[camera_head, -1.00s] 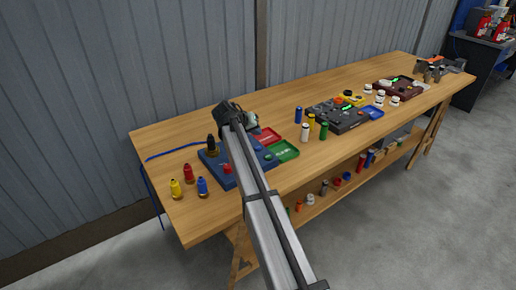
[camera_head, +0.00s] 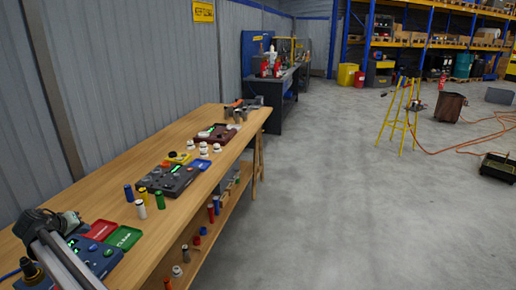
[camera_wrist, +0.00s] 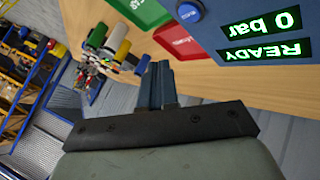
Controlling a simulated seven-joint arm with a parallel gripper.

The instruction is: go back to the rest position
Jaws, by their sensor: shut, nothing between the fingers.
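My gripper (camera_head: 72,220) is at the lower left of the head view, over the wooden bench by the blue panel (camera_head: 97,262). In the wrist view its two fingers (camera_wrist: 161,72) are together, with nothing between them. The panel is partly hidden behind my arm. Its lit displays (camera_wrist: 262,36) read "0 bar" and "READY" in the wrist view. A red tray (camera_head: 101,230) and a green tray (camera_head: 124,237) lie beside the panel. They also show ahead of the fingers in the wrist view.
Along the bench (camera_head: 160,148) stand blue, yellow, white and green cylinders (camera_head: 141,202), a dark panel (camera_head: 172,179), white-capped pieces and a dark red box (camera_head: 214,133). Open concrete floor (camera_head: 310,200) lies to the right. A yellow stepladder (camera_head: 400,118) stands farther off.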

